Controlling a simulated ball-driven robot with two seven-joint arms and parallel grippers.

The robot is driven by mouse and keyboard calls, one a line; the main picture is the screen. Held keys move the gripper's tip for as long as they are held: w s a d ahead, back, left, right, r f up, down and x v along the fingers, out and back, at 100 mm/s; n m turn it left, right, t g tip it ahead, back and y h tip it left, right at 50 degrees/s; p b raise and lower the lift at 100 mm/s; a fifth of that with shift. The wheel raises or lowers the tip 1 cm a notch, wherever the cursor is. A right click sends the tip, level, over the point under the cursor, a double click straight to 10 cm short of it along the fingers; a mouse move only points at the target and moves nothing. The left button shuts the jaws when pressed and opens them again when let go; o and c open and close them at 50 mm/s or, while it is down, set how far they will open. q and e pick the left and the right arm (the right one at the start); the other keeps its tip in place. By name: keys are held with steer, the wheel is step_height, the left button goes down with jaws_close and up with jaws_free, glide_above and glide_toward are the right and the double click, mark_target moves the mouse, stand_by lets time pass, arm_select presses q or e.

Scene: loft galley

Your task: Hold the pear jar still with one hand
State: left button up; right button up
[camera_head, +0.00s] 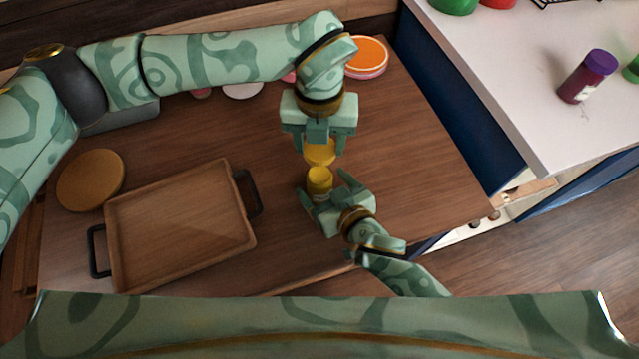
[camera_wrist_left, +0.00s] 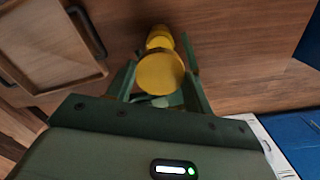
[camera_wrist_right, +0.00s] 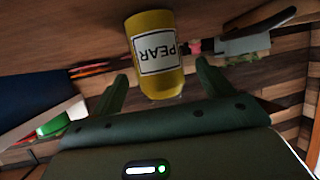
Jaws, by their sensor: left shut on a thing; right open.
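The pear jar (camera_wrist_right: 156,55) is yellow with a white PEAR label, which reads upside down in the right wrist view. In the head view I take it to be the small yellow jar (camera_head: 319,180) at my right gripper. My right gripper (camera_head: 327,184) is open, with the jar between or just ahead of its fingers; I see no clear contact. My left gripper (camera_head: 320,148) is shut on a yellow round-topped thing (camera_wrist_left: 160,73), right beside the jar. Whether the two yellow pieces touch or belong together, I cannot tell. The jar also shows beyond it in the left wrist view (camera_wrist_left: 160,36).
A wooden tray (camera_head: 180,235) with dark handles lies to the left on the wooden table, near a round wooden board (camera_head: 90,180). An orange-topped round container (camera_head: 367,56) stands at the back. A purple-lidded jar (camera_head: 587,77) stands on the white counter. The table's right side is clear.

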steer(key=shift+x, duration=1.35)
steer(key=c, duration=1.5)
arm_select(q)
glide_above(320, 172)
steer(key=shift+f, duration=2.5)
steer(key=shift+f, duration=0.1)
steer(key=shift+f, duration=0.8)
steer(key=shift+f, duration=0.5)
steer(key=o, duration=0.5)
arm_select(e)
jaws_close()
arm_select(q)
steer(key=o, duration=0.4)
